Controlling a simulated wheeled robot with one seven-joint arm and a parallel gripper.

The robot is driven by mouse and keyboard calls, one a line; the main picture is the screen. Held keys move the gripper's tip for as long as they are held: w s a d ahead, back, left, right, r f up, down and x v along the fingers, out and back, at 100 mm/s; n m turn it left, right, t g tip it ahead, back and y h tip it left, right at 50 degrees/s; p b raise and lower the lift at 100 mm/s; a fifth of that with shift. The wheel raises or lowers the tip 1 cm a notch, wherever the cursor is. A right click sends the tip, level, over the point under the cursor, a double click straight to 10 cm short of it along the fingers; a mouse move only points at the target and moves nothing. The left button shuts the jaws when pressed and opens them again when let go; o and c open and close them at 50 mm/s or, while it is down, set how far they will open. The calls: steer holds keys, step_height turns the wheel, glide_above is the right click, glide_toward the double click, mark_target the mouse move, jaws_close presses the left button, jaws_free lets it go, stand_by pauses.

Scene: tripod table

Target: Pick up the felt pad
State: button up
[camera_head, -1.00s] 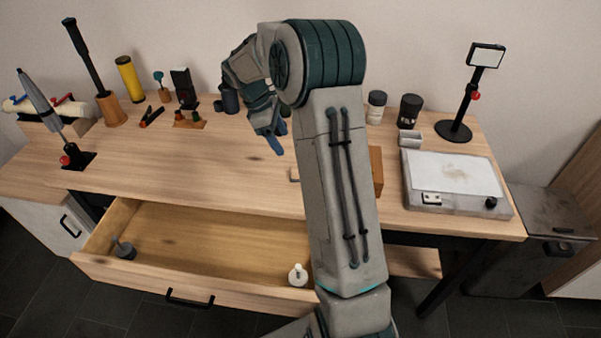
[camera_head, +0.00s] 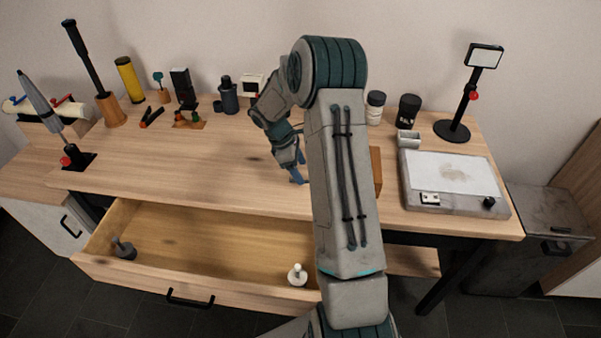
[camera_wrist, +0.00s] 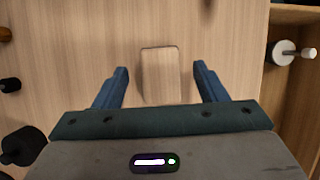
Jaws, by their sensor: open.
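A small flat rectangular piece (camera_wrist: 160,76), wood-toned like the tabletop with a dark far edge, lies on the table in the wrist view. It may be the felt pad; its material is not clear. My gripper (camera_wrist: 161,70) is open and empty above it, with one blue finger on each side of the piece and a gap on both sides. In the head view my gripper (camera_head: 298,179) is low over the table, left of my forearm. The piece cannot be made out there.
An open drawer (camera_head: 190,296) juts out at the front, holding a white-topped peg (camera_head: 297,275) and a grey one (camera_head: 124,249). Bottles and tools line the back. A flat device (camera_head: 457,204) with a white top is at right. The table's left middle is clear.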

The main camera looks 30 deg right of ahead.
steer(key=shift+s+d+f, duration=0.15)
steer(key=shift+f, duration=0.45)
steer(key=c, duration=1.1)
steer(key=shift+o, duration=0.2)
steer(key=shift+r, duration=0.15)
steer(key=shift+r, duration=0.3)
steer(key=r, duration=0.4)
steer(key=shift+s+d, duration=0.35)
steer(key=s+d+r+b, duration=0.1)
steer(key=s+d+r, duration=0.5)
steer(key=s, duration=0.2)
steer(key=shift+s, duration=0.4)
steer(key=shift+r, duration=0.1)
